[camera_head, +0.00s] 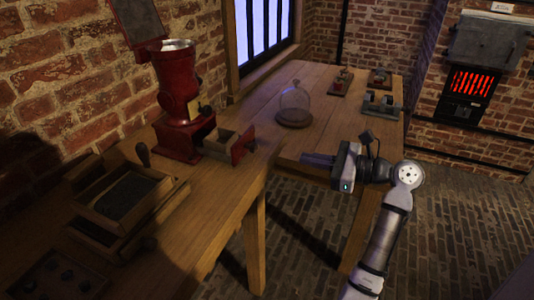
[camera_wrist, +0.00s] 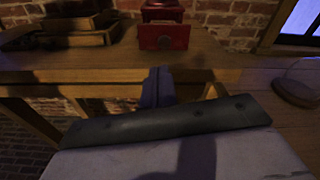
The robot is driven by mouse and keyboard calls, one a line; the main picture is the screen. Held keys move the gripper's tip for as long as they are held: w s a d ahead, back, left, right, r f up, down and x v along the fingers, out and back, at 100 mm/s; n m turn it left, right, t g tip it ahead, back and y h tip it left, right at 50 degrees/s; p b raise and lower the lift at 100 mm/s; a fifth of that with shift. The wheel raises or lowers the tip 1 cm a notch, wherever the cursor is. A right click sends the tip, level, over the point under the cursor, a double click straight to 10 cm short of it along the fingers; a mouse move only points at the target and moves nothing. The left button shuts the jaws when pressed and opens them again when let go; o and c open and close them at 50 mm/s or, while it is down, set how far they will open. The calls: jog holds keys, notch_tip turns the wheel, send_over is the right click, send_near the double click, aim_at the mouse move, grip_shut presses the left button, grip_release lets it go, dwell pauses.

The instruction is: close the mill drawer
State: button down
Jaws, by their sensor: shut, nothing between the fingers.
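The red mill (camera_head: 177,95) stands on the wooden bench against the brick wall. Its drawer (camera_head: 222,143) is pulled out toward the right, with a red front (camera_head: 243,144) and an open wooden box behind it. In the wrist view the red drawer front (camera_wrist: 163,37) faces me above the bench edge, with the mill body (camera_wrist: 163,10) behind it. My gripper (camera_head: 304,158) is shut and empty, to the right of the drawer front and apart from it. Its shut fingers (camera_wrist: 157,88) point toward the bench in the wrist view.
Wooden trays (camera_head: 125,195) with dark contents lie at the left of the bench. A glass dome (camera_head: 294,104) stands on the bench behind my gripper. Small devices (camera_head: 380,105) sit at the far right end. A glowing stove (camera_head: 470,85) is at the back right.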

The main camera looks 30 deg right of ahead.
aim_at(256, 149)
jog(key=w+a+m+p, duration=0.1)
jog(key=w+a, duration=0.1)
jog(key=w, duration=0.1)
jog(key=w+a+f+m+p, duration=0.1)
jog(key=w+a, duration=0.1)
jog(key=w, duration=0.1)
jog(key=w+a+m+t+p, duration=0.1)
jog(key=w+a, duration=0.1)
jog(key=w, duration=0.1)
jog(key=shift+w+a+f, duration=0.3)
jog(key=shift+w+a, duration=0.1)
jog(key=shift+w, duration=0.1)
